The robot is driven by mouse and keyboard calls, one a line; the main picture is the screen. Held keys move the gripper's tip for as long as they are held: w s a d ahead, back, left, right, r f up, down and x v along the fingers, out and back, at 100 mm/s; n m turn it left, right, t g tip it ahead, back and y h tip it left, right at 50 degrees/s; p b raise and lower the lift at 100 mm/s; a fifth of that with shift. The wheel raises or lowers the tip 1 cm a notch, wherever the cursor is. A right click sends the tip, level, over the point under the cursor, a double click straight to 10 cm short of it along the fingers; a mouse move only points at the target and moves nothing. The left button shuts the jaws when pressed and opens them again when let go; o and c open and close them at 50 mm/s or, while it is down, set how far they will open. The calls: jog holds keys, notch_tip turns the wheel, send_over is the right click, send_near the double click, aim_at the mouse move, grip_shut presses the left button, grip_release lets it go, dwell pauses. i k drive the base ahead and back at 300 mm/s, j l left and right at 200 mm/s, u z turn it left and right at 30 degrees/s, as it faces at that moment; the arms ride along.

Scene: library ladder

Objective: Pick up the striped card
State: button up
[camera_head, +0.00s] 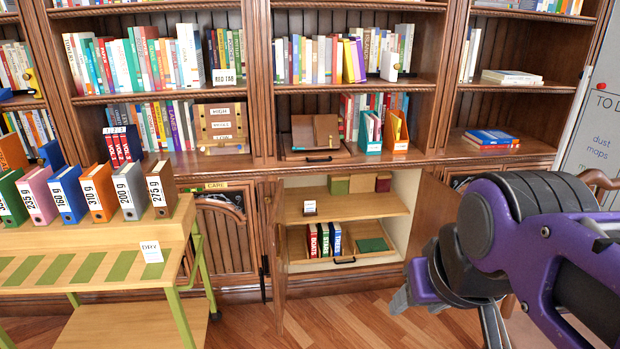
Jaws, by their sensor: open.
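I cannot make out a striped card anywhere in the head view. A small label card (310,207) stands on the upper shelf inside the open cabinet, but it is too small to tell its pattern. My gripper (446,318) is at the lower right, in front of the cabinet's right side and low over the wood floor. It is open with nothing seen between its fingers, and my arm partly hides it.
The open cabinet (406,190) holds a pulled-out drawer (347,260) with several books and a green box. Its left door (280,255) swings outward. A wooden trolley (60,280) with colored binders stands at left. Bookshelves (258,100) fill the back; floor (350,318) between is clear.

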aim_at(309, 204)
jog(key=i+l, duration=0.15)
jog(key=i, duration=0.4)
jog(key=i+l+z, duration=0.1)
jog(key=i, duration=0.45)
jog(key=l, duration=0.1)
